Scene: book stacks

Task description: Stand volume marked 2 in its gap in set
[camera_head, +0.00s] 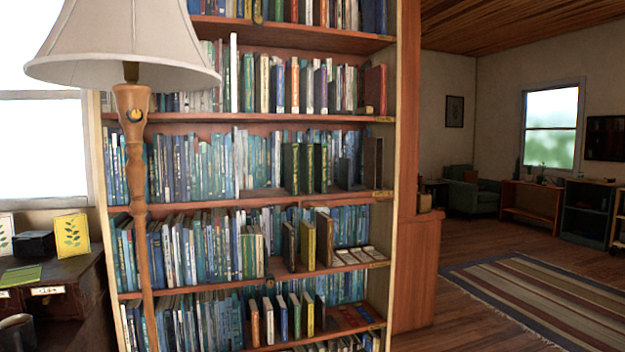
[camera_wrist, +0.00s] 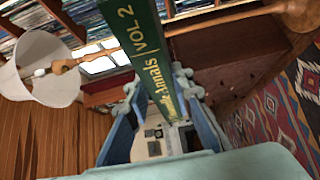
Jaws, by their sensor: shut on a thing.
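A green book with gold lettering reading "Annals" and "VOL 2" (camera_wrist: 138,42) is held in my gripper (camera_wrist: 157,98) in the wrist view. The blue-grey fingers close on its lower part, and the book extends up past them. My gripper and this book are not seen in the head view. On the middle shelf (camera_head: 262,197) in the head view stand several dark green volumes with gold marks (camera_head: 307,168). The spine numbers there are too small to read.
A floor lamp (camera_head: 135,180) stands in front of the bookcase's left side; its pale shade (camera_wrist: 45,72) shows in the wrist view. Other shelves hold upright books. A chest (camera_head: 60,290) is at lower left. Open floor with a striped rug (camera_head: 540,290) lies right.

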